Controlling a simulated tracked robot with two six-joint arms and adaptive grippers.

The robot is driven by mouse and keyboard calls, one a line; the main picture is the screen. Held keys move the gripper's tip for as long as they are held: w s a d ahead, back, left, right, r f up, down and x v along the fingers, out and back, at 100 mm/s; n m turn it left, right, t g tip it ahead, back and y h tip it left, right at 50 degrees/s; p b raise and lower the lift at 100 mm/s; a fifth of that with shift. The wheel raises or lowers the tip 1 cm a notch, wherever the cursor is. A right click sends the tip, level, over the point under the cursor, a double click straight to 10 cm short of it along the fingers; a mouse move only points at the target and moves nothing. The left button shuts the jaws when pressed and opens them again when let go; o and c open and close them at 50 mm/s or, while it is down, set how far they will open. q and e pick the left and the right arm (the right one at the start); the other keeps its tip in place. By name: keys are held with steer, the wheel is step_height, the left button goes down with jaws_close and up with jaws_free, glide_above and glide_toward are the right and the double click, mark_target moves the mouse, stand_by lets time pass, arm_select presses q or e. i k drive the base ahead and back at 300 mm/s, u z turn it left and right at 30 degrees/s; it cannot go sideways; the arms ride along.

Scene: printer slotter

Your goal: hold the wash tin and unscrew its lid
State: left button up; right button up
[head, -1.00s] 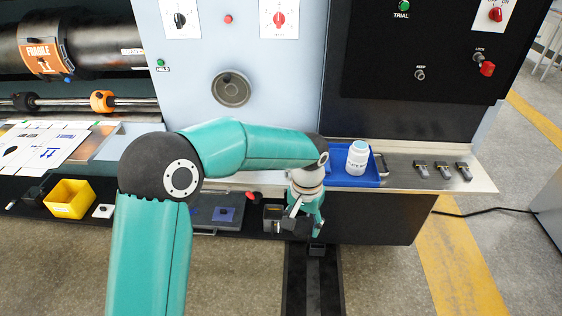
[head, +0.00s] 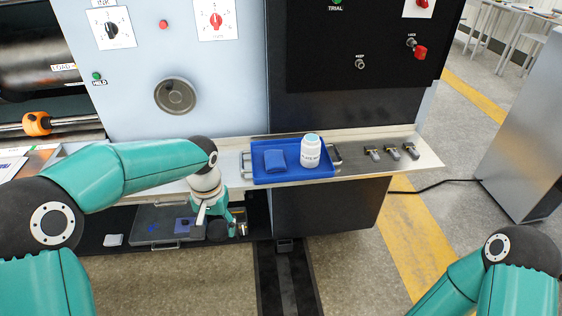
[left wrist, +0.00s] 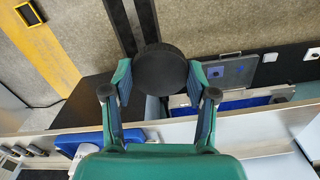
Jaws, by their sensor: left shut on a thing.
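A white bottle with a pale blue lid (head: 311,152) stands upright in the blue tray (head: 262,180) on the ledge. Its label seems to end in "WASH", and its lid is on. My left gripper (head: 215,224) is below and left of the tray, in front of the ledge. It is shut on a round black thing (left wrist: 160,70), which sits between both fingertips in the left wrist view. Whether that is a tin or a lid I cannot tell. My right arm shows at the lower right of the head view; its gripper is out of frame.
A blue folded cloth or pouch (head: 275,161) lies in the tray left of the bottle. Several small clamps (head: 392,152) stand on the ledge to the right. A low dark shelf (head: 120,225) runs under the ledge. The floor in front is clear.

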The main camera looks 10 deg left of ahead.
mark_target(311, 145)
steer(key=i, duration=1)
